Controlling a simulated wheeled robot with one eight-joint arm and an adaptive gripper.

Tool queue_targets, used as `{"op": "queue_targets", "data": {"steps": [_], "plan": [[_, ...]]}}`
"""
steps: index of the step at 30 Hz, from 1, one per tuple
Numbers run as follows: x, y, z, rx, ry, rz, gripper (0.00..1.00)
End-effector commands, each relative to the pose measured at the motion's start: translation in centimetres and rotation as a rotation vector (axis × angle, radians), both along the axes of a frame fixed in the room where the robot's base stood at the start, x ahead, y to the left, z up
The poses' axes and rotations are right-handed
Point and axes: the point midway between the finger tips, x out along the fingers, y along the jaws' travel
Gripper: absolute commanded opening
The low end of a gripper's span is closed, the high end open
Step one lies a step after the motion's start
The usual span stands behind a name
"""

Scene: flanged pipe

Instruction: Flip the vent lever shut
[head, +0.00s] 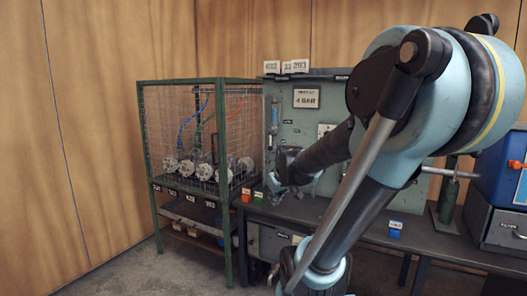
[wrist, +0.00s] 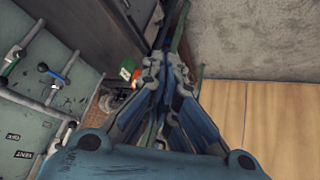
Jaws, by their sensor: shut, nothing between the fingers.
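My gripper (head: 275,184) is in front of the lower left part of the green-grey panel (head: 318,131) in the head view. In the wrist view my gripper (wrist: 165,70) is shut and empty, with its fingertips past the panel's edge. Two valve levers stand on the panel at the left of the wrist view: one with a green handle (wrist: 11,57) and one with a blue handle (wrist: 45,69). Both are apart from my fingers. A "VENT" label (wrist: 22,154) is on the panel; I cannot tell which lever it belongs to. My arm hides part of the panel in the head view.
A green-framed mesh cage (head: 190,130) with several flanged parts stands left of the panel. A dark bench (head: 300,208) runs below it. A blue box (head: 500,170) on a grey case is at the right. A small green-and-white block (wrist: 126,70) lies near my fingers.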

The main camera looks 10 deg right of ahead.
Motion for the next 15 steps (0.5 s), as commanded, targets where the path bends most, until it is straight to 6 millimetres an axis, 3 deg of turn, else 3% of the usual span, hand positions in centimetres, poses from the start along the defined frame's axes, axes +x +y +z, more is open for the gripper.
{"op": "queue_targets", "data": {"steps": [3,15], "plan": [[4.6,0.5,1.6,-0.027,-0.097,0.057,0.0],[18.4,1.9,5.9,-0.164,-0.431,0.207,0.0]]}}
